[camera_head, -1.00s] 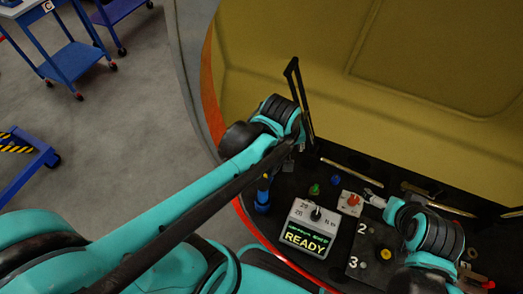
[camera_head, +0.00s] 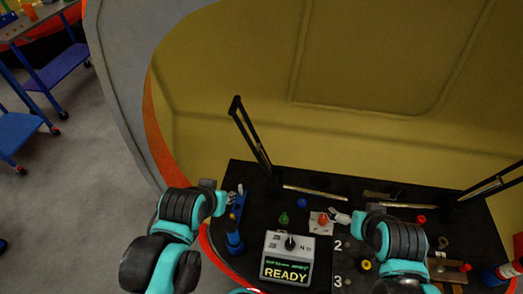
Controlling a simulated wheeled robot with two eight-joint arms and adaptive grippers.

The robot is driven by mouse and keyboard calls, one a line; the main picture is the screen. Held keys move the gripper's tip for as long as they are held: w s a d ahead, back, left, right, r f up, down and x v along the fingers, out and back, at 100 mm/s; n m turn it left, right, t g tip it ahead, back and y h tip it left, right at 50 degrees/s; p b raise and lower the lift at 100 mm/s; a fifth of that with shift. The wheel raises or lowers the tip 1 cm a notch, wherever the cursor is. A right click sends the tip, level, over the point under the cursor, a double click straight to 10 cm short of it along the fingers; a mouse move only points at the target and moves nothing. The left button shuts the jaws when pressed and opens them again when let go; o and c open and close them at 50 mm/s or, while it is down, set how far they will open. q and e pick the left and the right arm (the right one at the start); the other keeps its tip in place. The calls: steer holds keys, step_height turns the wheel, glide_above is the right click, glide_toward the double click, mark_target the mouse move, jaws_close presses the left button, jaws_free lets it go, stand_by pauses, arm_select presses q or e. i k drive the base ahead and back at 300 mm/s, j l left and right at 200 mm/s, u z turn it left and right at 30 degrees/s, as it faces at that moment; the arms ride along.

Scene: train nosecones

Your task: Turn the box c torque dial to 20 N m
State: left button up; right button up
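A grey box (camera_head: 303,267) with a black dial (camera_head: 290,242) on top and a lit screen reading READY stands on the dark bench. The small marks around the dial are too small to read now, and I see no letter c on the box. My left gripper (camera_head: 234,197) is left of and beyond the box, apart from the dial; its fingers are too small to judge. My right gripper (camera_head: 342,217) is right of and beyond the box, close beside a white plate with an orange-red knob (camera_head: 322,219). Whether it touches the knob is unclear.
A blue bottle-like item (camera_head: 234,240) stands left of the box. A green piece (camera_head: 283,218) and a blue piece (camera_head: 302,203) lie beyond it. A plate numbered 2 and 3 (camera_head: 339,260) is at its right. A yellow wall (camera_head: 330,130) rises behind the bench.

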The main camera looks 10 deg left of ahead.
mark_target(290, 244)
steer(key=k+l, duration=0.1)
steer(key=k, duration=0.15)
steer(key=l+u, duration=0.35)
steer(key=l, duration=0.35)
steer(key=k+l+u, duration=0.1)
steer(key=l+u, duration=0.2)
steer(key=l, duration=0.45)
